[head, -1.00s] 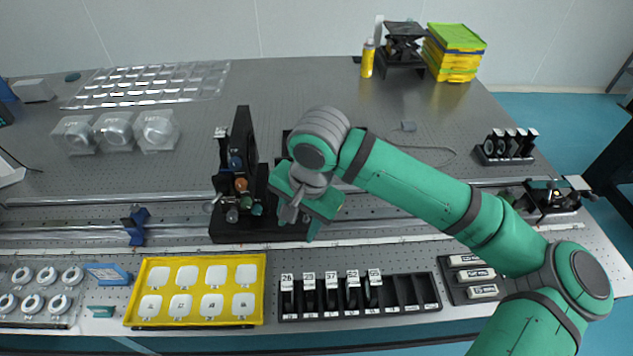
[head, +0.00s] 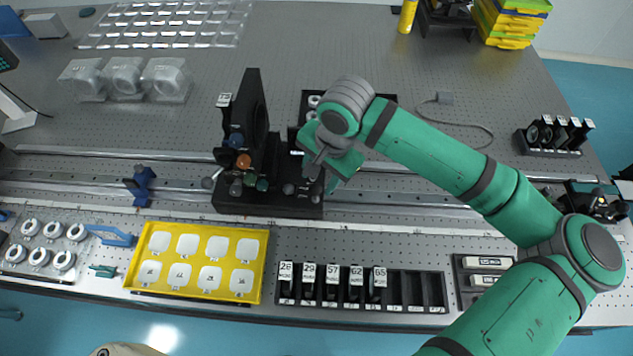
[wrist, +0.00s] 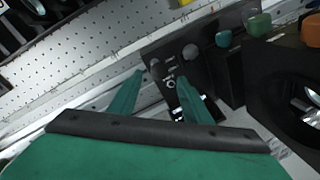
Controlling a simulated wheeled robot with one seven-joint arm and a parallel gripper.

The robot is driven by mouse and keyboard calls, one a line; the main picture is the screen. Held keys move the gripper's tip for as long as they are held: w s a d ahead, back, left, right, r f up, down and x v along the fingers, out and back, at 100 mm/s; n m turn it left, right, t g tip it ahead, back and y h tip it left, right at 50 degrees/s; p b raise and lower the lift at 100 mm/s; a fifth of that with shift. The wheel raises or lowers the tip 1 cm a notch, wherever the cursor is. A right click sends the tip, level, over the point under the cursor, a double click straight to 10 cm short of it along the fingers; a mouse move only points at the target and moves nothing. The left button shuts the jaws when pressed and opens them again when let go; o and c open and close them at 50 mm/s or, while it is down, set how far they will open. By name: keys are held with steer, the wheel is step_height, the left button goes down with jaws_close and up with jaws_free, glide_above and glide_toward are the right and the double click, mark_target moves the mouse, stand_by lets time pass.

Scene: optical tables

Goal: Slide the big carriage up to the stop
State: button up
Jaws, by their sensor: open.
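The big carriage (head: 230,203) is a black base on the rail with a tall upright black plate and blue, orange and green knobs. The blue stop (head: 139,186) sits on the rail to its left, with a clear gap between them. My gripper (head: 322,180) is over the carriage's right end, pointing down. In the wrist view my open gripper (wrist: 161,75) has its fingers apart over the carriage's black end plate (wrist: 168,48), with a round knob (wrist: 190,53) just beyond the tips. Whether a finger touches it I cannot tell.
A yellow tray (head: 256,270) and a black numbered rack (head: 420,292) lie in front of the rail. Clear plastic boxes (head: 125,78) stand behind it. A smaller carriage (head: 597,203) is at the rail's far right. The rail between stop and carriage is clear.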

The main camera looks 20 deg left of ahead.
mark_target(316, 187)
step_height(316, 187, down, 3)
steer(key=shift+f, duration=0.15)
steer(key=shift+a+f, duration=0.3)
steer(key=shift+a, duration=0.15)
steer(key=shift+s+d, duration=0.1)
jaws_close()
